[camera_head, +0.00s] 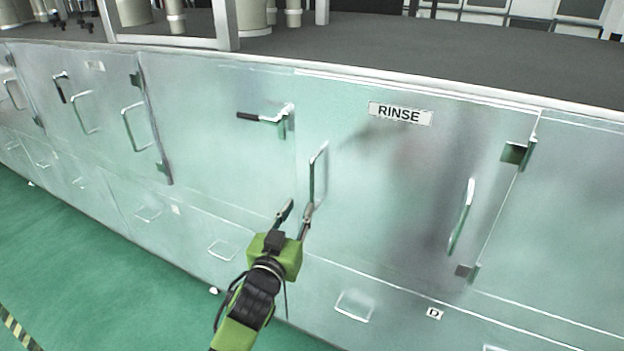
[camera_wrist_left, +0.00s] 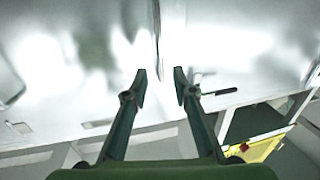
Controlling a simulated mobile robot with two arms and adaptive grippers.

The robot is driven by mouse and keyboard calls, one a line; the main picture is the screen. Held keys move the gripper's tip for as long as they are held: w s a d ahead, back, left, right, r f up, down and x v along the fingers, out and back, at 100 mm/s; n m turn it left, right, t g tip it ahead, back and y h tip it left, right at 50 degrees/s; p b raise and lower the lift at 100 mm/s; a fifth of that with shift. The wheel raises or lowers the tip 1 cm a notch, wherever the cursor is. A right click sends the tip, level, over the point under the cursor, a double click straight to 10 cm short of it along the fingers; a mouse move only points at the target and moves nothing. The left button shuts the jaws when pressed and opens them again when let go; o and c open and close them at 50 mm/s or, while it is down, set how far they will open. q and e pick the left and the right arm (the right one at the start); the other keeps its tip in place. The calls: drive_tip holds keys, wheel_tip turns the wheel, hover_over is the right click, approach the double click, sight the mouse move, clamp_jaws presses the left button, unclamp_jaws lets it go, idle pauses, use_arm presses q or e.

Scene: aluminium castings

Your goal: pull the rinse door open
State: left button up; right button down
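The rinse door (camera_head: 400,165) is a pale metallic panel with a "RINSE" label (camera_head: 400,113), and looks closed. A vertical bar handle (camera_head: 313,175) is near its left edge; another bar handle (camera_head: 461,217) is near the hinges at right. A latch lever with a black grip (camera_head: 262,117) lies roughly horizontal at the door's upper left edge. My left gripper (camera_head: 299,206) is open just below the left handle, one fingertip overlapping the handle's lower end in the head view; contact cannot be told. In the left wrist view its fingers (camera_wrist_left: 160,80) are apart with nothing clearly between them. My right gripper is not in view.
Drawers with bar handles (camera_head: 354,307) run below the doors. A neighbouring door with its own handles (camera_head: 137,128) stands at left. A dark worktop (camera_head: 400,50) is above. Green floor (camera_head: 100,250) is clear at lower left.

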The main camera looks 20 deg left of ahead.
sight(311, 184)
use_arm(q)
drive_tip(key=w+p, duration=0.2)
drive_tip(key=w, duration=1)
drive_tip(key=shift+w+f, duration=0.1)
drive_tip(key=shift+w, duration=0.2)
drive_tip(key=shift+a, duration=0.1)
clamp_jaws()
